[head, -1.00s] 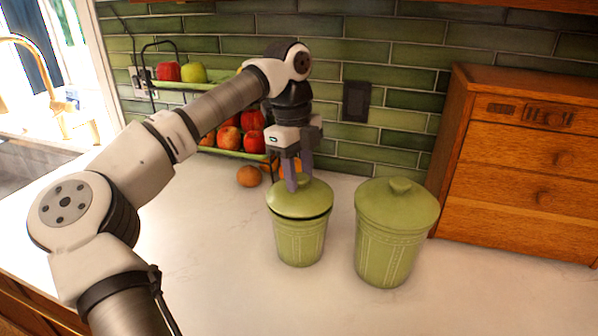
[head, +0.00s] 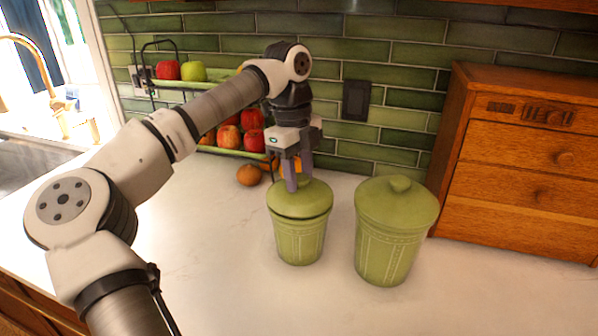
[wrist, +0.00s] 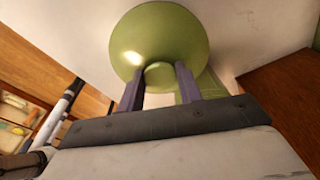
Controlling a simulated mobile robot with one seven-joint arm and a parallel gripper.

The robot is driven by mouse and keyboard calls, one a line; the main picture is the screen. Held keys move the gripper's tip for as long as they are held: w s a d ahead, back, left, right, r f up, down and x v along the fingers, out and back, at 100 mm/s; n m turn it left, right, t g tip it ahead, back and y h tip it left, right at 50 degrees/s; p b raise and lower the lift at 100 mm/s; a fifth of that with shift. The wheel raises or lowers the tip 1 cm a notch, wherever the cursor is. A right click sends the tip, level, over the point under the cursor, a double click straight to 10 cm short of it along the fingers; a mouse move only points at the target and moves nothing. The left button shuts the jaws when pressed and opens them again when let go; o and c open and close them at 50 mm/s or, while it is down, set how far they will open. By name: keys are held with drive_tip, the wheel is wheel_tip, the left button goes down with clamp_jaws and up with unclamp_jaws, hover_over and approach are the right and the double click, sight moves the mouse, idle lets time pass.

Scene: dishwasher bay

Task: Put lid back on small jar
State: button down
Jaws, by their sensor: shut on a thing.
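The small green jar (head: 300,243) stands upright on the counter. Its round green lid (head: 312,202) is over the jar's mouth, and a thin dark line shows between lid and rim, so I cannot tell whether it is fully seated. My gripper (head: 297,185) points down from above with its fingers shut on the lid's knob. In the wrist view the lid (wrist: 160,35) appears from above, with its knob (wrist: 159,75) between my two fingers; the lid hides the jar's mouth.
A larger green jar (head: 385,245) with its lid on stands close to the right. A wooden drawer cabinet (head: 520,160) is behind it at right. A fruit rack (head: 238,153) and a loose orange fruit (head: 248,175) are behind left. The front counter (head: 230,270) is clear.

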drive_tip(key=c, duration=0.9)
unclamp_jaws()
drive_tip(key=shift+o, duration=0.5)
drive_tip(key=o, duration=0.4)
drive_tip(key=shift+r, duration=0.15)
drive_tip(key=shift+r+p, duration=2.75)
drive_tip(key=shift+r, duration=0.65)
clamp_jaws()
